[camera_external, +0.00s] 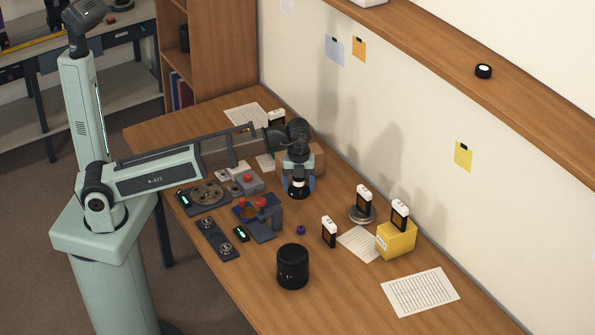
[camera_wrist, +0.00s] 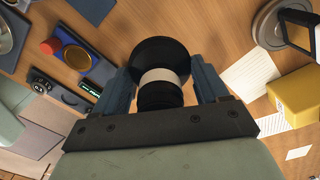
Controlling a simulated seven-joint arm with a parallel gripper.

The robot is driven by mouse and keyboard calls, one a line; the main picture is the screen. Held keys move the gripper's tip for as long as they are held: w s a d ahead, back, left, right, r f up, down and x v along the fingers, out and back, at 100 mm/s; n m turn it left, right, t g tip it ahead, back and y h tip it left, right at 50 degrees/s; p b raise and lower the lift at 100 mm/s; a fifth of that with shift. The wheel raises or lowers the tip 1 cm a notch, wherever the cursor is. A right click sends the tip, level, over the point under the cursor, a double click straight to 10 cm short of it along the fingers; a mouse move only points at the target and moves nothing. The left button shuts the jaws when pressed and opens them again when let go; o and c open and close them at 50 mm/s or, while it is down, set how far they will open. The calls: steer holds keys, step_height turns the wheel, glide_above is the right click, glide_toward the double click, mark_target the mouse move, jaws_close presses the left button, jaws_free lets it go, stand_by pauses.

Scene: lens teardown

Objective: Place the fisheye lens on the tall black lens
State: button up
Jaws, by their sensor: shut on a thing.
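My gripper (camera_external: 298,182) is shut on a black lens with a white band (camera_wrist: 162,77), which looks like the fisheye lens. The wrist view shows its wide black end away from my gripper and its ribbed black part between the blue fingers (camera_wrist: 163,92). In the external view the held lens (camera_external: 298,188) points down, and I cannot tell whether it touches the table. The tall black lens (camera_external: 292,266) stands upright on the table, nearer the camera and apart from my gripper. It does not show in the wrist view.
Left of my gripper are a device with red knobs (camera_external: 262,203) and a reel (camera_external: 206,193). A small purple piece (camera_external: 301,230) lies between the gripper and the tall lens. White-topped cards (camera_external: 328,232), a yellow box (camera_external: 396,240) and paper sheets (camera_external: 420,291) are to the right.

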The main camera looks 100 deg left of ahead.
steer(key=w+d+r+m, duration=0.2)
steer(key=w+d+r, duration=0.1)
steer(key=d, duration=0.6)
steer(key=w+d+r+m, duration=0.1)
steer(key=w+d+r, duration=0.2)
steer(key=d, duration=0.6)
step_height(320, 180, up, 5)
steer(key=n, duration=0.6)
glide_above(293, 252)
steer(key=shift+f, duration=4.8)
steer(key=shift+f, duration=0.15)
steer(key=o, duration=1.1)
steer(key=shift+o, duration=0.2)
step_height(293, 252, up, 12)
steer(key=shift+r, duration=0.2)
